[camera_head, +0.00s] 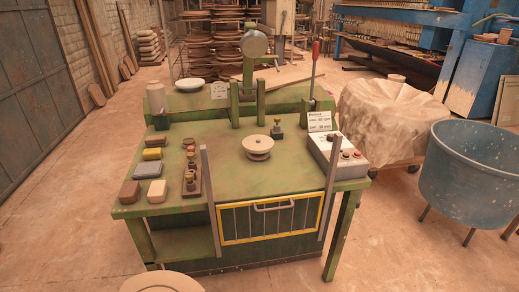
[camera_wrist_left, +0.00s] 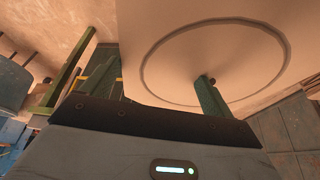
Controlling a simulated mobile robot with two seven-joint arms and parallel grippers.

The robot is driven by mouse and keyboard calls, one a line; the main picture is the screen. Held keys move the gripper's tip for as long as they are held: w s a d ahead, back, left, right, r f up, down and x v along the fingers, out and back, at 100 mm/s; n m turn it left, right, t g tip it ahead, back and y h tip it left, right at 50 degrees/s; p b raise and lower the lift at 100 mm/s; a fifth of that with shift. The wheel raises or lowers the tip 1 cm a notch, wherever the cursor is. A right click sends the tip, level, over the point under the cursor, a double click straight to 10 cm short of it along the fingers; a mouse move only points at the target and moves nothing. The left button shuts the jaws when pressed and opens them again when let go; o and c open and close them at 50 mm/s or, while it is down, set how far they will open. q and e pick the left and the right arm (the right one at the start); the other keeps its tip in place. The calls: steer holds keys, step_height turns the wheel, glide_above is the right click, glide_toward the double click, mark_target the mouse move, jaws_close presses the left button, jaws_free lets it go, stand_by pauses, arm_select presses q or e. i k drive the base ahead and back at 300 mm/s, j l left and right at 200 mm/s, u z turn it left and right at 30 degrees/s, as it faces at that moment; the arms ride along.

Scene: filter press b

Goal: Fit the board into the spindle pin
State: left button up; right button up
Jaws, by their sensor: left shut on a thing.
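The board is a pale round disc with a ring groove on its face, and it fills much of the left wrist view (camera_wrist_left: 170,50). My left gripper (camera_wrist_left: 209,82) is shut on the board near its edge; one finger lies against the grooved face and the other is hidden. In the head view part of the board (camera_head: 162,284) shows at the bottom edge, in front of the green bench and left of its middle. The spindle head (camera_head: 258,146) is a small pale round piece standing on the bench top; its pin is too small to make out. My right gripper is not in view.
The green bench (camera_head: 225,172) carries sponges and blocks (camera_head: 150,170) at the left, a small tool rack (camera_head: 191,175) and a control box (camera_head: 338,152) at the right. Two grey uprights flank a yellow-framed guard (camera_head: 270,220) at its front. A blue tub (camera_head: 478,175) stands right.

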mark_target(258, 142)
steer(key=i+j+z, duration=0.2)
steer(key=j, duration=0.25)
steer(key=i+j+z, duration=0.2)
steer(key=j, duration=0.2)
steer(key=j+z, duration=0.2)
steer(key=j, duration=0.25)
